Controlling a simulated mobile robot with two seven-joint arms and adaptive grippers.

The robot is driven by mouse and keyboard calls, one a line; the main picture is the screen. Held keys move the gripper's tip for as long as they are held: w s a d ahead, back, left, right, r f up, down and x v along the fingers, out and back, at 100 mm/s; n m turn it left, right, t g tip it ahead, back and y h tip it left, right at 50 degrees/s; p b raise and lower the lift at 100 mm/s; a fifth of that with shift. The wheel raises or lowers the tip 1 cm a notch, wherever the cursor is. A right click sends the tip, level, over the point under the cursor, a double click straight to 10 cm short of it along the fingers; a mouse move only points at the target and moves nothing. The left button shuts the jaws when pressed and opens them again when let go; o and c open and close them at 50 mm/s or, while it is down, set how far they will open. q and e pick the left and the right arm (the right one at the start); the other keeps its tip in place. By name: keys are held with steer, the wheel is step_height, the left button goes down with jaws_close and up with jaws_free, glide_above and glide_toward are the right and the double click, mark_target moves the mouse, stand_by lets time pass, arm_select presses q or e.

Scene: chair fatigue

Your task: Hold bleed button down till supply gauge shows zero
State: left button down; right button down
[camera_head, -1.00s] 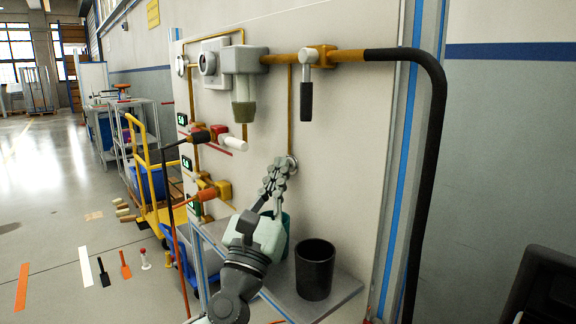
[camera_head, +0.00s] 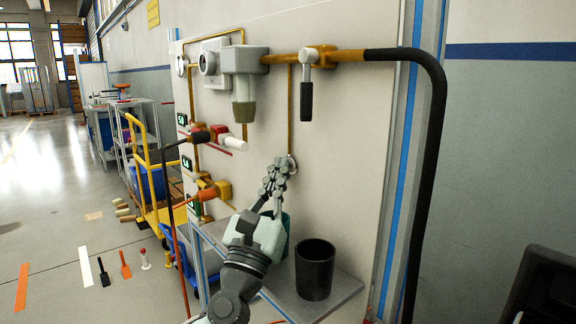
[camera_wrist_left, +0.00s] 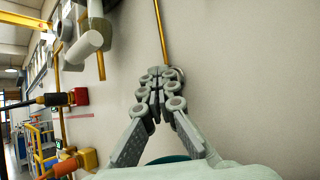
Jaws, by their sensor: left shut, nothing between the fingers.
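A small round silver fitting (camera_head: 292,164), which looks like the bleed button, sits on the pale panel at the lower end of a thin brass pipe. My left gripper (camera_head: 281,166) is shut and empty, its fingertips at that fitting. In the left wrist view the fingertips (camera_wrist_left: 164,74) cover most of the round fitting (camera_wrist_left: 179,74); I cannot tell whether it is pressed in. Small displays with green digits sit on the panel's left edge, top (camera_head: 182,119), middle (camera_head: 187,161) and bottom (camera_head: 193,208). Their digits are too small to read, and I cannot tell which is the supply gauge.
A black cup (camera_head: 315,270) stands on the grey shelf (camera_head: 345,291) beneath the panel. A teal container (camera_head: 285,244) is partly hidden behind my gripper. A black-handled lever (camera_head: 306,100) and a thick black hose (camera_head: 437,130) are above and right. A yellow cart (camera_head: 143,185) stands left.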

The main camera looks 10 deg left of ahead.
stand_by(0.6)
stand_by(0.8)
arm_select(q)
steer(key=shift+s+a, duration=0.1)
stand_by(0.5)
steer(key=shift+s+a, duration=0.25)
steer(key=shift+s, duration=0.05)
steer(key=shift+s+a, duration=0.15)
steer(key=shift+s, duration=0.05)
steer(key=s+a, duration=0.1)
steer(key=s, duration=0.1)
steer(key=s+a, duration=0.2)
stand_by(0.4)
